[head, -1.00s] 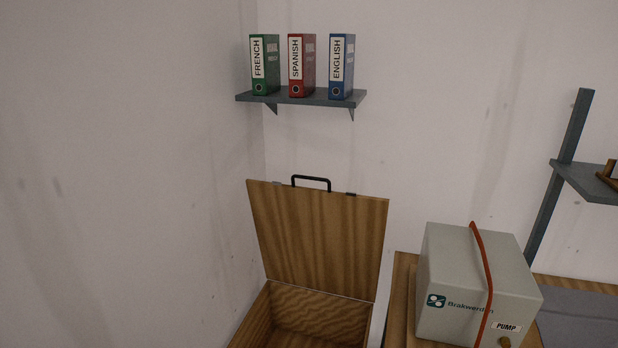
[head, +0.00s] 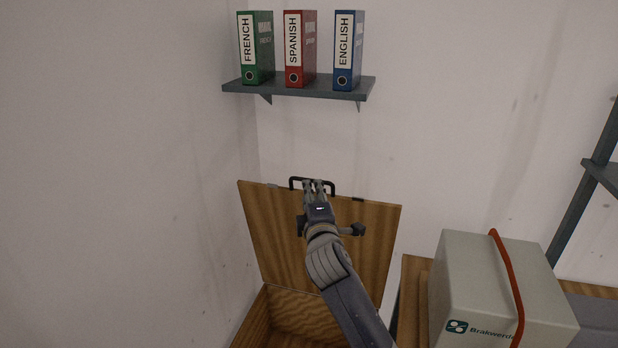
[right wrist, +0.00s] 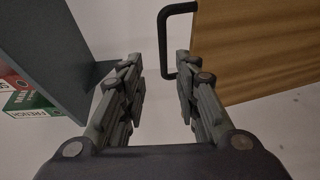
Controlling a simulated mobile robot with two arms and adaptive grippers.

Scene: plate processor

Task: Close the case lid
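The wooden case (head: 266,318) stands low in the corner, its lid (head: 268,228) raised and leaning back. A black handle (head: 292,184) sits on the lid's upper edge. My right gripper (head: 318,184) is at the handle, its arm crossing in front of the lid. In the right wrist view, my gripper (right wrist: 156,65) is open. The handle (right wrist: 163,42) lies across the gap at its fingertips, nearer the right finger, and the lid (right wrist: 250,50) is at the right. Whether the fingers touch the handle is unclear. My left gripper is not in view.
A grey pump box (head: 480,285) with a red strap stands right of the case. A wall shelf (head: 300,88) with green, red and blue binders is above the lid; it also shows in the right wrist view (right wrist: 55,60). Walls are close at left and behind.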

